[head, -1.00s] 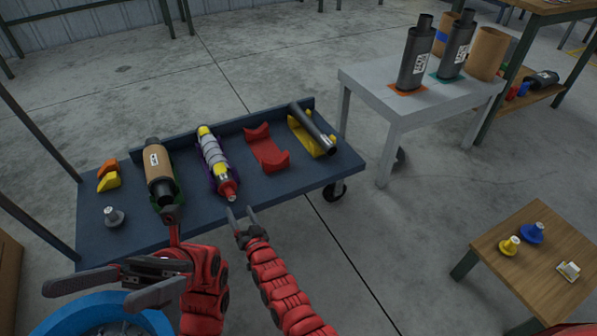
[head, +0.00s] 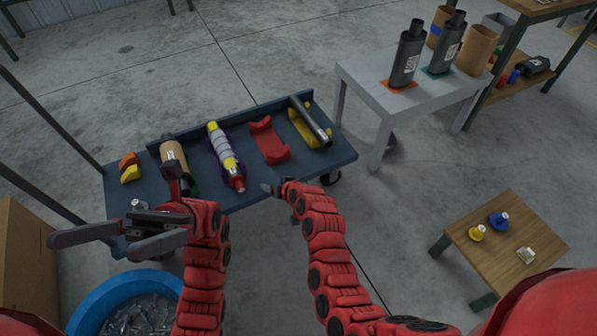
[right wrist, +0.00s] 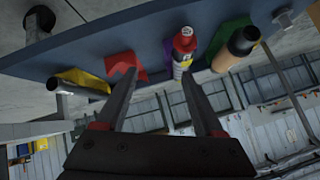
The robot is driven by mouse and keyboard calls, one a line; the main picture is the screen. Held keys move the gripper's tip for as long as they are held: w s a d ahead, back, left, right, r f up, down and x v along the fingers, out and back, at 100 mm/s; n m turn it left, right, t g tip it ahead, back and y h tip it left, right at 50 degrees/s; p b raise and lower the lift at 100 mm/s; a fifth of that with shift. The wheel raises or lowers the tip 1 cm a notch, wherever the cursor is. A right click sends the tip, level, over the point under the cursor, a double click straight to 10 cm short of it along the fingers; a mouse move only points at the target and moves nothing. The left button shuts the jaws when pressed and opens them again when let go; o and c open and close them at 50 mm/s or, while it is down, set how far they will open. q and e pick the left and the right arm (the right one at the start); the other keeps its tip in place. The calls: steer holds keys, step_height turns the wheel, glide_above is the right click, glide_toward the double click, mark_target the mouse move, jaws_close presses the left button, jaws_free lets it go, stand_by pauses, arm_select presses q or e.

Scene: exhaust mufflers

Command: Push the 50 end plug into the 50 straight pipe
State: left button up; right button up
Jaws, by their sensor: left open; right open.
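The likely straight pipe, a dark tube (head: 312,122), lies in a yellow cradle (head: 305,133) at the right end of the blue cart; its end also shows in the right wrist view (right wrist: 56,85). A yellow plug-like piece (head: 478,233) and a blue one (head: 499,220) stand on the small wooden table; I cannot read which is the 50. A grey plug-like piece (head: 138,205) on the cart is partly hidden by my left gripper (head: 92,247), which is open and empty. My right gripper (head: 270,188) is open and empty at the cart's front edge.
The blue cart (head: 345,158) also holds an empty red cradle (head: 268,143), a yellow-and-red-ended cylinder (head: 223,153) and a tan cylinder (head: 174,155). A grey table (head: 358,78) with dark mufflers stands behind right. A blue bin (head: 85,312) is at lower left.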

steer(key=s+d+r+g+h+p, duration=0.1)
steer(key=s+d+r+g+p, duration=0.2)
steer(key=d+r+p, duration=0.2)
steer(key=shift+d+r+h+p, duration=0.2)
steer(key=shift+d+h+p, duration=0.15)
steer(key=shift+d, duration=0.75)
steer(key=shift+s, duration=0.1)
